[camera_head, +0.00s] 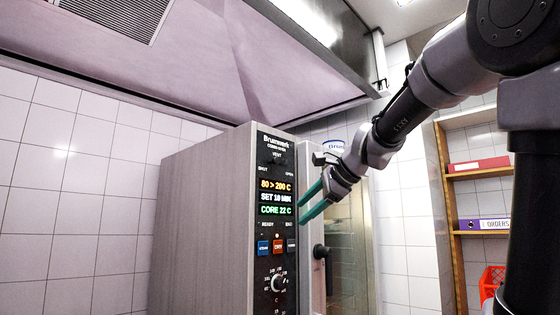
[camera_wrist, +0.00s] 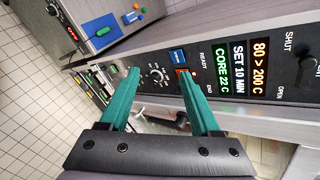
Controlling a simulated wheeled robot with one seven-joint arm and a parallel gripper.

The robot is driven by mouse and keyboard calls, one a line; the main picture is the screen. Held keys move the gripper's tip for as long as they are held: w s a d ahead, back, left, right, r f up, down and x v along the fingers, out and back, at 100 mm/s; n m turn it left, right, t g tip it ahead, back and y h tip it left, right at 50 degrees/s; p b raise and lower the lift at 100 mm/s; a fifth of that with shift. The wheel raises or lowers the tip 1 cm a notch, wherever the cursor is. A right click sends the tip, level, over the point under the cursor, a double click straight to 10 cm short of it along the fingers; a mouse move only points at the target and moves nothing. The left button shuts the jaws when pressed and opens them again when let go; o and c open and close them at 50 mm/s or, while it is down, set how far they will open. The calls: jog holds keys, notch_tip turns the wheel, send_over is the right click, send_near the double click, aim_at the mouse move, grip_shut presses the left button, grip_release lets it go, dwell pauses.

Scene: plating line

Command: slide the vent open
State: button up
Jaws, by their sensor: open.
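The oven (camera_head: 200,225) is a tall grey cabinet with a black control panel (camera_head: 277,262). The vent control is under the word VENT near the panel's top, between the labels SHUT and OPEN. Its dark slider is too small to make out in the head view. In the wrist view a dark knob (camera_wrist: 307,64) shows at the right edge beside those labels; I cannot tell its exact setting. My gripper (camera_head: 301,210) has green fingers, open and empty, just right of the panel and lower than the vent. In the wrist view the gripper (camera_wrist: 159,74) points at the panel's lower part.
A hood (camera_head: 200,60) hangs above the oven. The panel has lit displays (camera_head: 276,197), coloured buttons (camera_head: 278,245) and a dial (camera_head: 278,283) below the vent. A dark door handle (camera_head: 320,252) stands out to the right. Wooden shelves (camera_head: 480,174) with binders are at the far right.

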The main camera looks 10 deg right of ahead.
jog(key=w+d+r+m+t+y, duration=0.1)
jog(key=w+r+m+t+y, duration=0.2)
jog(key=w+r+m, duration=0.55)
jog(key=m+t+y, duration=0.1)
jog(key=m+t, duration=0.1)
jog(key=m, duration=0.2)
send_near(277, 160)
jog(key=x, duration=0.8)
jog(key=shift+w+r, duration=0.1)
jog(key=shift+w, duration=0.05)
grip_shut()
